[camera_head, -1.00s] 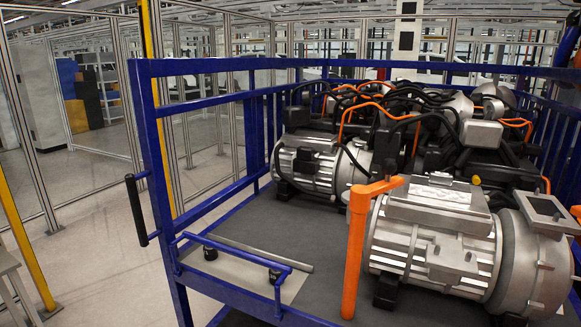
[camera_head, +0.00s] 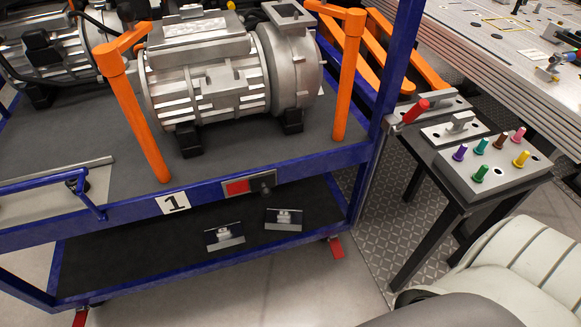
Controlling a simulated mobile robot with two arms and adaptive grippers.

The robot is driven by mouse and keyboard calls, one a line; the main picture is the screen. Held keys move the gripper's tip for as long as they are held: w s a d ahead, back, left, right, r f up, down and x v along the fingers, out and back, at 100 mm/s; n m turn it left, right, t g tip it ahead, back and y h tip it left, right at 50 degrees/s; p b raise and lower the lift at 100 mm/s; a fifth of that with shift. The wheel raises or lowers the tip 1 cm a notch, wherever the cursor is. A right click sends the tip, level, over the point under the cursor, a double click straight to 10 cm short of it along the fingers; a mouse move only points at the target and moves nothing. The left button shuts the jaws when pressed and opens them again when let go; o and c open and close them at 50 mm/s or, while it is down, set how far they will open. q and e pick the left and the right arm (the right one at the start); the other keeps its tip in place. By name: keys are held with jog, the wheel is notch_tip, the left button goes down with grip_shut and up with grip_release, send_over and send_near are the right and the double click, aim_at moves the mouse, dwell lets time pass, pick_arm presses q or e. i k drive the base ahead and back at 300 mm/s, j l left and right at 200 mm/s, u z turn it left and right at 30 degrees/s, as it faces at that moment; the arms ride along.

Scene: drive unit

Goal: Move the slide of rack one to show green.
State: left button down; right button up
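Rack one (camera_head: 130,216) is a blue cart frame with a white plate (camera_head: 172,202) marked "1" on its front beam. To the right of that plate, the slide (camera_head: 248,187) is set in the beam. A red field shows at its left, and a dark grey block with a small black knob covers its right part. No green shows. My grippers are not seen in the head view. Pale rounded parts (camera_head: 525,265) at the lower right look like my own arm, with no fingers in sight.
Silver motors (camera_head: 207,75) and orange posts (camera_head: 349,75) stand on the rack's upper deck. Two small picture cards (camera_head: 283,219) are on its lower deck. A small black table (camera_head: 440,205) with coloured pegs stands right. Floor in front is clear.

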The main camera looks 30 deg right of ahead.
aim_at(263, 183)
jog(key=z, duration=0.7)
